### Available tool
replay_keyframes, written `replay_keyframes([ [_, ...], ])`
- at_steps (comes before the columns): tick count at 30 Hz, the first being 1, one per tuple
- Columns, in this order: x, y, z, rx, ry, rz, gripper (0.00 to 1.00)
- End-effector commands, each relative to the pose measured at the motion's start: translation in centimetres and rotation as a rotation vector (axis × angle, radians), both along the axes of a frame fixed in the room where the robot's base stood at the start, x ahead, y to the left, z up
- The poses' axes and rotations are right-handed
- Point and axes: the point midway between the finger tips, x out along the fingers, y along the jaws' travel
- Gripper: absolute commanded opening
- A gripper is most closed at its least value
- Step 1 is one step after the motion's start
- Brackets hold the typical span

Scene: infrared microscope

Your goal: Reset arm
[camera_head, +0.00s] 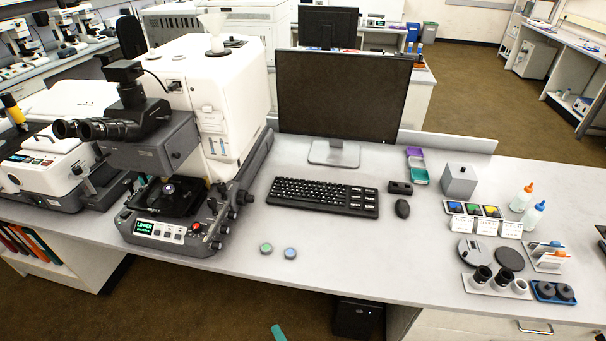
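The infrared microscope (220,95) stands at the left of the bench, a large white and grey body with black eyepieces (95,128). Its dark stage (168,196) sits above a front panel with a lit green display (145,227) that reads "LOWER" on its top line. A small teal piece (279,333) shows at the bottom edge, in front of the bench. It looks like a tip of my gripper, but the rest is out of frame. Whether the gripper is open or holds anything cannot be seen.
A monitor (342,92), keyboard (323,196) and mouse (402,208) stand mid-bench. Two small round discs, green (266,248) and blue (290,253), lie near the front edge. Bottles, trays and dark cylinders crowd the right end. The front bench between discs and cylinders is clear.

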Motion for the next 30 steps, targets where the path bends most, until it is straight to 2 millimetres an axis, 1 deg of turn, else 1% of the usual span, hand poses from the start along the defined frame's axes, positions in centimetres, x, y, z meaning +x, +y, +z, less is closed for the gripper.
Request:
replay_keyframes([
  [1, -1.8, -0.6, -0.6, -0.062, -0.011, -0.015, 0.65],
  [5, -5.7, -2.4, -0.8, -0.246, -0.060, -0.044, 0.65],
  [6, -6.9, -2.9, -0.7, -0.303, -0.076, -0.048, 0.65],
  [8, -8.7, -3.7, -0.3, -0.390, -0.103, -0.052, 0.65],
  [11, -11.5, -4.8, 0.9, -0.534, -0.150, -0.051, 0.65],
  [15, -15.3, -5.7, 3.5, -0.732, -0.225, -0.029, 0.65],
  [17, -16.8, -6.0, 5.0, -0.817, -0.259, -0.015, 0.65],
  [21, -20.0, -6.2, 8.8, -1.003, -0.347, 0.023, 0.65],
  [24, -21.6, -5.9, 11.5, -1.111, -0.407, 0.054, 0.65],
  [27, -22.7, -5.6, 13.5, -1.191, -0.455, 0.078, 0.65],
  [30, -23.4, -5.4, 14.9, -1.238, -0.488, 0.096, 0.65],
])
